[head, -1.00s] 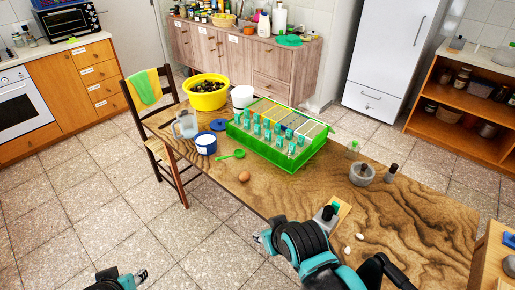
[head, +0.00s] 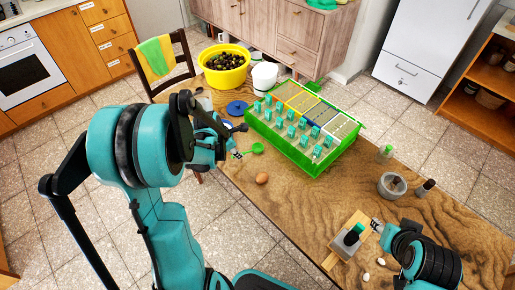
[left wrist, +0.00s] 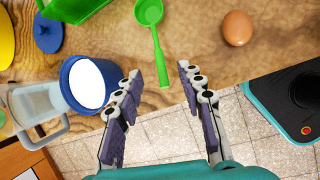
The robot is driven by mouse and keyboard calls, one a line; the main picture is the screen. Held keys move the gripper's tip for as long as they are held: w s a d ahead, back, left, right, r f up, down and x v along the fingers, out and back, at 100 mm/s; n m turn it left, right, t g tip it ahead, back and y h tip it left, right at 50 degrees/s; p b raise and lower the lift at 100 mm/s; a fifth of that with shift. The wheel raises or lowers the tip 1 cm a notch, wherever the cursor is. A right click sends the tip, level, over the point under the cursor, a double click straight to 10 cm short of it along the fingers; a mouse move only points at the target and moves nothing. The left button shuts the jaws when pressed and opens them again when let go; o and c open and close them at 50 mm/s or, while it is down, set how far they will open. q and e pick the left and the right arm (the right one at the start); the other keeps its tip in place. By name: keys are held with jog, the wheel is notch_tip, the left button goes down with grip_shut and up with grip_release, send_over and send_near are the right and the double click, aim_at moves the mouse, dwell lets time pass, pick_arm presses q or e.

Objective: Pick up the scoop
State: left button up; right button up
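The green scoop (head: 257,147) lies on the wooden table in front of the green tray. In the left wrist view the scoop's round bowl (left wrist: 149,12) is at the top and its handle points down. My left gripper (head: 236,140) hovers at the table's left edge, beside the scoop; my own arm hides part of that area. In the left wrist view the left gripper (left wrist: 160,76) is open and empty, with the handle's end showing between its fingertips. I cannot tell the height gap. My right gripper (head: 376,226) is beside a small wooden board; its fingers are too small to read.
A blue mug (left wrist: 88,83) and clear pitcher (left wrist: 33,108) stand left of the scoop. An egg (head: 262,178) lies nearby. The green tray (head: 312,165) holds several teal-handled pieces. A yellow bowl (head: 225,76) is behind.

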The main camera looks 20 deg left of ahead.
aim_at(248, 152)
pick_arm(q)
jog(key=b+x, duration=0.1)
jog(key=x, duration=0.1)
jog(key=shift+f, duration=0.4)
jog(key=b+x, duration=0.2)
jog(key=x, duration=0.2)
jog(key=shift+w+f+b, duration=0.1)
jog(key=shift+f+b, duration=0.05)
jog(key=shift+b, duration=0.2)
jog(key=shift+w+f, duration=0.25)
jog(key=shift+f, duration=0.1)
jog(key=shift+r, duration=0.1)
jog(key=shift+c, duration=0.9)
grip_shut()
